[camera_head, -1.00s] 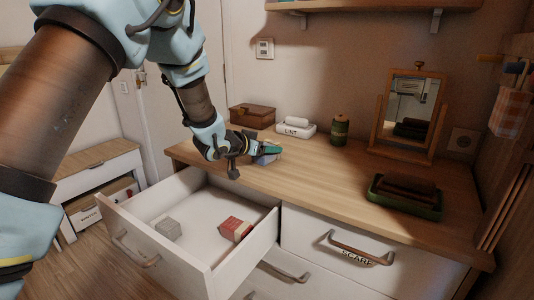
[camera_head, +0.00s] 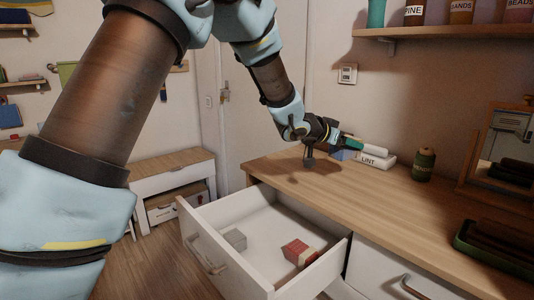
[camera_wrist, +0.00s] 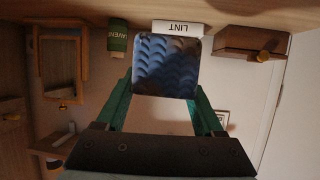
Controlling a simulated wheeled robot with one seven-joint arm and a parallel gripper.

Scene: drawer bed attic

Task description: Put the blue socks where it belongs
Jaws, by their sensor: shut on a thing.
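The blue socks (camera_wrist: 166,66) show as a patterned blue folded block between the green fingers in the wrist view. My gripper (camera_wrist: 164,92) is shut on them. In the head view, my gripper (camera_head: 350,146) is over the dresser top, in front of the white LINT box, and only a small part of the blue socks (camera_head: 341,155) shows beside the fingers. The open white drawer (camera_head: 210,249) is below and to the left of the gripper. Inside it, a grey folded block (camera_head: 235,239) lies at the left and a red and white block (camera_head: 300,253) at the right, apart.
The LINT box (camera_head: 378,160) and a green spool (camera_head: 423,164) stand on the dresser top (camera_head: 390,195). A mirror (camera_head: 505,150) and green tray (camera_head: 480,243) are at right. A shelf with jars (camera_head: 414,14) hangs above. A white bench (camera_head: 172,172) stands at left.

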